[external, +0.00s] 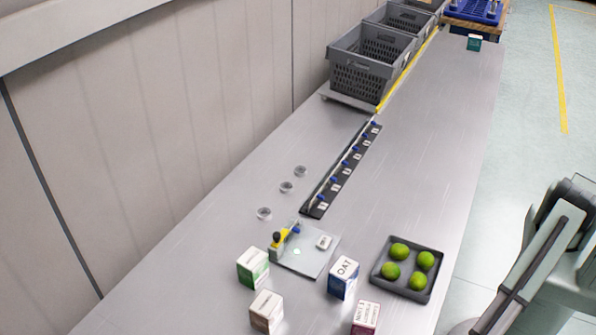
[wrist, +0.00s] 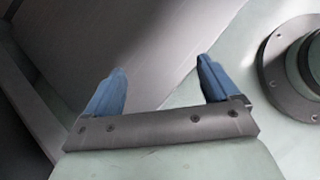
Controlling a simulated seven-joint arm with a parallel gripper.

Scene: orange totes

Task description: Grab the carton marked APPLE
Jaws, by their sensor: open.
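No label reading APPLE can be made out. A white and green carton (external: 253,267) stands at the lower middle of the external view; its lettering is too small to read. A white and brown carton (external: 266,311) stands just in front of it, also unreadable. A white and blue carton marked OAT (external: 343,277) and a white and magenta carton (external: 365,318) with small text stand to the right. A small teal carton (external: 474,42) stands far off at the table's end. My gripper (wrist: 162,78) is open and empty in the wrist view, with no carton between its blue fingers.
A dark tray (external: 378,272) of round green fruit sits right of the cartons. A grey plate (external: 318,262) with a yellow clamp lies behind them. A dark strip with blue knobs (external: 343,167) runs toward the grey crates (external: 361,78). The right side of the table (external: 440,130) is clear.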

